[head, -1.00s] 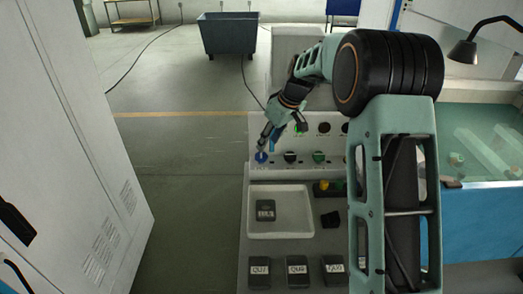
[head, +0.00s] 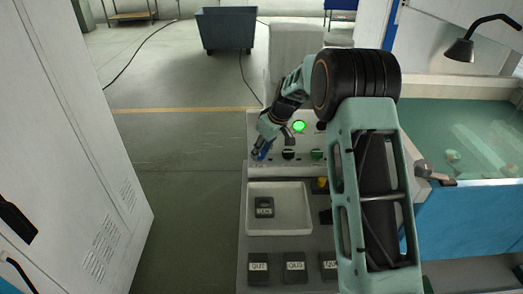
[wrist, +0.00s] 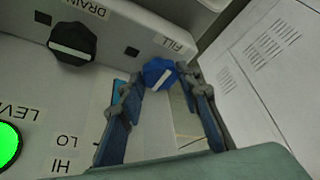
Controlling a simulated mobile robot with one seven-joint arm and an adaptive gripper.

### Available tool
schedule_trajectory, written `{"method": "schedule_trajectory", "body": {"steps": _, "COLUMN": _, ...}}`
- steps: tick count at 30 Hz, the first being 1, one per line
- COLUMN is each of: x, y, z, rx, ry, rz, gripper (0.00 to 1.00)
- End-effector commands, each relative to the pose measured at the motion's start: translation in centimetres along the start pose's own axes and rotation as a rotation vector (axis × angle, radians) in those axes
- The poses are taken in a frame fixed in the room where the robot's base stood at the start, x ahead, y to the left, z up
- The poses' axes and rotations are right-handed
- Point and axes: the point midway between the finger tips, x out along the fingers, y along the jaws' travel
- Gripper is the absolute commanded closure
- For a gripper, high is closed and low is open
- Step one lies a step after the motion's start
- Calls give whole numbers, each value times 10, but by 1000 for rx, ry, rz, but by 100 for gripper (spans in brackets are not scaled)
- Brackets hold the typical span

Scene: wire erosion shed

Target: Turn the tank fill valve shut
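The blue fill valve knob (wrist: 159,72) sits at the left end of the panel, beside a FILL label (wrist: 175,44) in the wrist view. Its white bar is tilted relative to the bar on the black drain knob (wrist: 72,43). My gripper (wrist: 163,80) reaches down to the blue knob, with one finger on each side of it. The fingers are apart, and firm contact with the knob is not clear. In the head view, my gripper (head: 262,152) is at the panel's left end and largely hides the knob.
A lit green lamp (head: 299,126) and more knobs (head: 288,154) are on the panel. A pale tray (head: 292,222) with a dark labelled block (head: 264,206) lies in front. A white cabinet (head: 75,150) stands left; a water tank (head: 465,140) stands right. Floor between cabinet and bench is clear.

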Motion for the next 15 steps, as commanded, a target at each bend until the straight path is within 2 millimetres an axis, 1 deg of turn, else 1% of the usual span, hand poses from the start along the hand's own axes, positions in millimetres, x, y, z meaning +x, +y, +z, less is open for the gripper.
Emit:
{"method": "schedule_trajectory", "body": {"steps": 1, "x": 0, "y": 0, "z": 0, "rx": 0, "ry": 0, "rz": 0, "gripper": 88}}
{"method": "schedule_trajectory", "body": {"steps": 3, "x": 0, "y": 0, "z": 0, "rx": 0, "ry": 0, "rz": 0, "gripper": 93}}
{"method": "schedule_trajectory", "body": {"steps": 10, "x": 0, "y": -1, "z": 1, "rx": 20, "ry": -1, "rz": 9, "gripper": 93}}
{"method": "schedule_trajectory", "body": {"steps": 15, "x": 1, "y": -1, "z": 0, "rx": 84, "ry": 0, "rz": 38, "gripper": 93}}
